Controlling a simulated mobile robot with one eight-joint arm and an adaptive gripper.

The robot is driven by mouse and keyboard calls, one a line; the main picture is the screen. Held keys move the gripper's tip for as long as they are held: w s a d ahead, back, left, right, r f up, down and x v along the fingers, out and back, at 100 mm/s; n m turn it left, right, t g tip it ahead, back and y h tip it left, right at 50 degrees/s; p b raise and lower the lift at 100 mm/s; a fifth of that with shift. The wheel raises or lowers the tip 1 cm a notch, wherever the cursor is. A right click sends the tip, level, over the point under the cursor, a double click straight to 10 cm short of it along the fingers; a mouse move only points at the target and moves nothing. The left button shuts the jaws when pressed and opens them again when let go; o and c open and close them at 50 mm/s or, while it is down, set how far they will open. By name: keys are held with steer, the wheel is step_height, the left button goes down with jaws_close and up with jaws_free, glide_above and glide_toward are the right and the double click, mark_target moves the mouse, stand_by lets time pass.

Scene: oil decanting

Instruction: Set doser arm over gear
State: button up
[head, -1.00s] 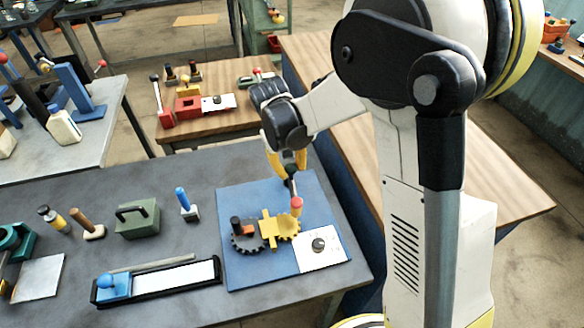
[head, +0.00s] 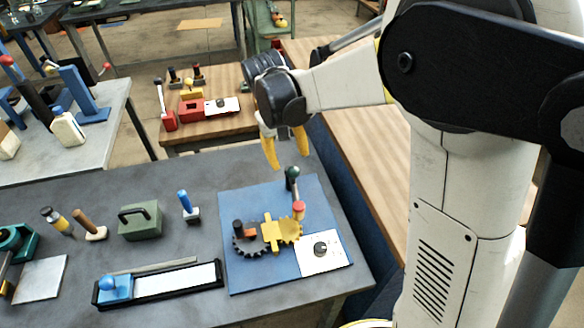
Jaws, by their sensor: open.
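A blue board (head: 241,278) lies on the grey table. On it are a dark toothed gear (head: 251,247) and a yellow gear (head: 289,229), with a yellow bracket (head: 269,233) between them. A red-tipped post (head: 299,210) stands at the yellow gear's right side. A white plate with a dark knob (head: 320,250) is at the board's right.
A black tray with a white strip and blue knob (head: 115,289), a green box (head: 139,220) and a blue-handled tool (head: 187,206) stand left of the board. A wooden bench (head: 385,170) is to the right. The table's front right edge is close to the board.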

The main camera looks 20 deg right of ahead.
steer(key=r, duration=0.2)
steer(key=a+r, duration=0.1)
steer(key=r, duration=0.2)
stand_by(0.3)
steer(key=s+d+f+m+t+y+b, duration=0.1)
steer(key=s+d+t+b, duration=0.2)
steer(key=s, duration=0.6)
steer(key=s+d+f+m+t+y+b, duration=0.1)
steer(key=s+d+f+t+b, duration=0.1)
steer(key=s, duration=0.7)
steer(key=shift+s+d+t+b, duration=0.25)
steer(key=shift+d+t+b, duration=0.4)
steer(key=shift+t, duration=0.25)
steer(key=shift+a, duration=0.1)
stand_by(0.6)
